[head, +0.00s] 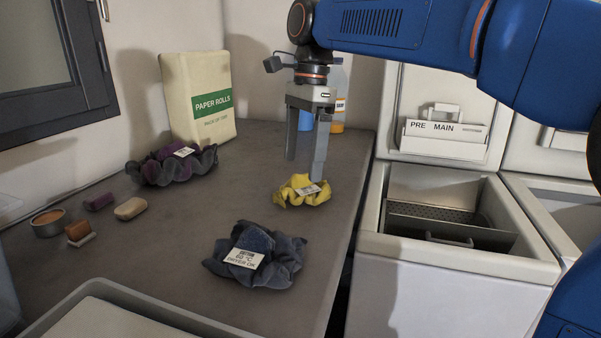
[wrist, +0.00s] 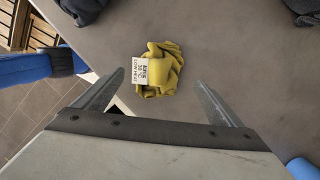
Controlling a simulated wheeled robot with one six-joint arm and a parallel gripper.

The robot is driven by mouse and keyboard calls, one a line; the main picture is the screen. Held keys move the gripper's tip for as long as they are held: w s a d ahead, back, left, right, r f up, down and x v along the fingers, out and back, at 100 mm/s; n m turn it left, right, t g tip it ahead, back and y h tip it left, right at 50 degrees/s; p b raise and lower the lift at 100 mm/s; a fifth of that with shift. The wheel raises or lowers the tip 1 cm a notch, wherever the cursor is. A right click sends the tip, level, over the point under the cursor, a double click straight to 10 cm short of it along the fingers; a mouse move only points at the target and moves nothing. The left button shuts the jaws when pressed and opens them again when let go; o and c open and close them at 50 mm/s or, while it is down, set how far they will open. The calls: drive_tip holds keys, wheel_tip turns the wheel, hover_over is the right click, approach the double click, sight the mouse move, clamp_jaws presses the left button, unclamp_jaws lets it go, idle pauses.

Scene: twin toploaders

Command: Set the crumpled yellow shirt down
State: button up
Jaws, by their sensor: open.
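The crumpled yellow shirt (head: 293,192) lies on the grey counter (head: 200,225), near its right edge beside the washer. It has a white label, and it also shows in the wrist view (wrist: 165,72). My gripper (head: 306,165) is above the shirt and points down. In the wrist view my gripper (wrist: 160,95) has its two fingers wide apart, with the shirt between and beyond them. The gripper is open and holds nothing. In the head view one finger passes just behind or beside the shirt; I cannot tell whether it touches.
A dark blue-grey cloth (head: 265,270) with a label lies nearer on the counter. A purple-grey cloth (head: 172,166) lies at the back left. A paper rolls pack (head: 198,98) stands behind. Soap bars (head: 131,208) and a tin (head: 48,222) are left. An open toploader (head: 450,262) stands right.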

sight(306, 169)
wheel_tip(306, 169, up, 7)
drive_tip(key=shift+w+d+r, duration=0.2)
drive_tip(key=shift+w+d, duration=0.15)
drive_tip(key=shift+d, duration=0.05)
